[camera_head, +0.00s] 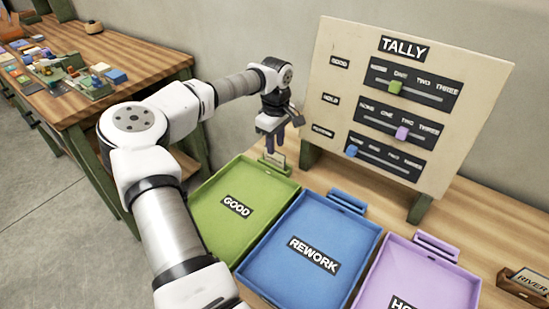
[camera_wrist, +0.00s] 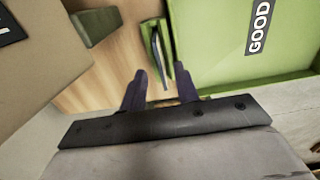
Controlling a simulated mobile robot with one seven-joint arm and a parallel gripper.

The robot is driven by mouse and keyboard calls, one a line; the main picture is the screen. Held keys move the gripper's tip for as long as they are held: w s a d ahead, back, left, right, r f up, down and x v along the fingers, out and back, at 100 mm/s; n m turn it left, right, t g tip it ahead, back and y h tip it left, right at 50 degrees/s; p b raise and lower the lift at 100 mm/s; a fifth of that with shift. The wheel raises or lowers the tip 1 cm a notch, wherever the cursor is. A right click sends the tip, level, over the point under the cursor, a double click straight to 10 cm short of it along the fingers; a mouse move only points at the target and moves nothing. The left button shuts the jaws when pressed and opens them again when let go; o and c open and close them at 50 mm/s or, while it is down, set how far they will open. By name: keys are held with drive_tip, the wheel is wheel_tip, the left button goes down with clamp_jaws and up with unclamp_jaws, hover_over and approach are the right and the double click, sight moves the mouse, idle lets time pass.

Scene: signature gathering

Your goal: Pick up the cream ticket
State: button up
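A small cream card (camera_head: 278,158), which looks like the cream ticket, stands in a green slotted holder (camera_head: 274,167) at the back edge of the green GOOD tray (camera_head: 212,205). My gripper (camera_head: 276,140) is just above it, pointing down, and partly covers it in the head view. In the wrist view the holder (camera_wrist: 148,40) shows beyond the fingertips, with a thin card edge (camera_wrist: 158,52) in its slot. My gripper (camera_wrist: 161,75) is open there, its two fingers apart with nothing clearly between them. Whether a finger touches the card cannot be told.
A TALLY board (camera_head: 335,70) with sliders stands close to the right of my gripper. The blue REWORK tray (camera_head: 280,270) and a purple tray (camera_head: 440,285) lie to the right. A card marked RIVER (camera_head: 533,280) sits in a wooden holder. A cluttered table (camera_head: 130,60) is at left.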

drive_tip(key=shift+a+f+p, duration=0.1)
drive_tip(key=shift+f+p, duration=0.45)
drive_tip(key=shift+f, duration=1.45)
clamp_jaws()
drive_tip(key=shift+r, duration=0.1)
wheel_tip(320, 180, up, 20)
drive_tip(key=b, duration=0.3)
drive_tip(key=shift+b, duration=0.4)
